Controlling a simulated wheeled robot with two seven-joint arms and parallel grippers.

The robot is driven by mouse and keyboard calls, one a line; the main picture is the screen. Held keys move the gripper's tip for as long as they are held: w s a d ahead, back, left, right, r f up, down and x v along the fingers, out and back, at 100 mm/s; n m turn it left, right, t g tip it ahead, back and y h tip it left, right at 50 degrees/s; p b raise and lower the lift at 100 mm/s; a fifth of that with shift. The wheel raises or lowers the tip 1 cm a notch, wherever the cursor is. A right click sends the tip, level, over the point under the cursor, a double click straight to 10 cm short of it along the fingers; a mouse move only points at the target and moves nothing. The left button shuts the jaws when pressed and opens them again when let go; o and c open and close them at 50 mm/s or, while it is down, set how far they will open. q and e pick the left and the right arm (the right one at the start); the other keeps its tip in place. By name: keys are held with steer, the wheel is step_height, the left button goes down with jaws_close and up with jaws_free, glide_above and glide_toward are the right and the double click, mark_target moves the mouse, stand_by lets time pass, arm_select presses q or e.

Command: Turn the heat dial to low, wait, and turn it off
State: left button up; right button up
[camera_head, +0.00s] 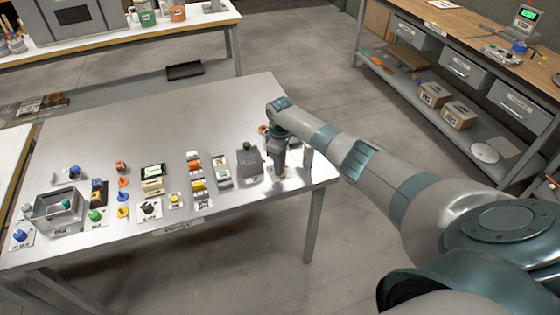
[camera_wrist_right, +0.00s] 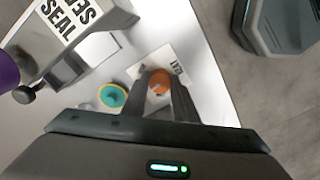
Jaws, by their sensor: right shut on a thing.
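An orange dial (camera_wrist_right: 159,80) sits on a white label plate (camera_wrist_right: 176,60) on the table in the right wrist view. The plate's lettering is small and partly hidden, so I cannot read it or the dial's setting. My right gripper (camera_wrist_right: 161,86) points down with a finger on each side of the dial and is shut on it. In the head view my right gripper (camera_head: 276,170) is low over the table's right end, and it hides the dial there. My left gripper is not in view.
A teal and yellow round piece (camera_wrist_right: 112,95) lies left of the dial. A grey device labelled SEAL (camera_wrist_right: 75,22) stands close by. The head view shows a grey unit (camera_head: 249,162) left of my gripper and several coloured controls farther left. The table's back (camera_head: 190,110) is clear.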

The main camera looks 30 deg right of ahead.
steer(key=shift+r+m+p, duration=0.1)
steer(key=shift+m+p, duration=0.25)
steer(key=shift+m, duration=0.45)
steer(key=o, duration=1.1)
steer(key=shift+c, duration=0.2)
step_height(320, 180, up, 17)
steer(key=b, duration=0.4)
steer(key=shift+r, duration=0.2)
